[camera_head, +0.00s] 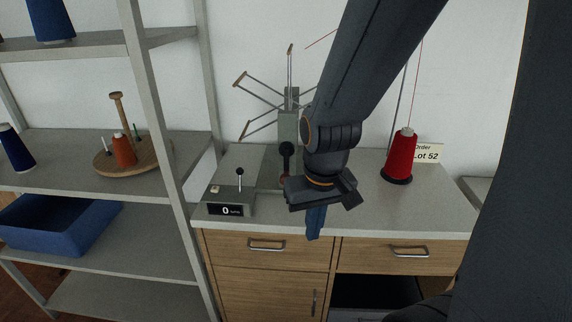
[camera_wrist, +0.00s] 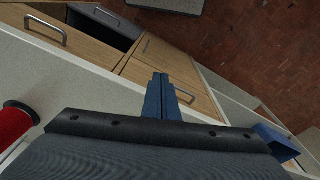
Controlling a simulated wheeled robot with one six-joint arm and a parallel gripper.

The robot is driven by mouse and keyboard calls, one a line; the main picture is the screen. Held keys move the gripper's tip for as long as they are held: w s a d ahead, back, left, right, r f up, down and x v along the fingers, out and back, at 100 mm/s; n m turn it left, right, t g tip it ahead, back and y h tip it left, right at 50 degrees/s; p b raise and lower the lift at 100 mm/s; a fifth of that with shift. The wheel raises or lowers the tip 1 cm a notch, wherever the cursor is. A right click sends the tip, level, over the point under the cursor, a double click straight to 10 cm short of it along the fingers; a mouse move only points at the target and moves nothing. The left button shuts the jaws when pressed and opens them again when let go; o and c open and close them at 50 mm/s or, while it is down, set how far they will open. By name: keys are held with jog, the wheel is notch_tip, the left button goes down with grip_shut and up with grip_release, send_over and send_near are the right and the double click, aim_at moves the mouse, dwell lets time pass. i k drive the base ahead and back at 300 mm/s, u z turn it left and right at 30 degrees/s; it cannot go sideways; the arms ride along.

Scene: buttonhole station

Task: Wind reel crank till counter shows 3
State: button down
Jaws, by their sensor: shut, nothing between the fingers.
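The reel (camera_head: 289,117) stands on the counter top by the wall, its several wooden-tipped arms spread out. Its crank (camera_head: 287,160) with a dark knob shows just left of my arm; part of the reel is hidden behind my arm. The counter display (camera_head: 225,211) on the grey box reads 0. My gripper (camera_head: 314,232) is shut and empty, pointing down in front of the cabinet's front edge, to the right of the display and apart from the crank. In the wrist view its blue fingers (camera_wrist: 161,95) are together over the cabinet front.
A red thread cone (camera_head: 401,158) stands on the right of the cabinet top (camera_head: 360,208), beside a "Lot 52" card (camera_head: 429,152). A lever (camera_head: 239,178) rises from the grey box. A shelf rack at left holds a blue bin (camera_head: 62,222).

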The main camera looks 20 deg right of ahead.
aim_at(287, 148)
jog(key=u, duration=1.75)
jog(key=k, duration=0.75)
jog(key=z, duration=1.25)
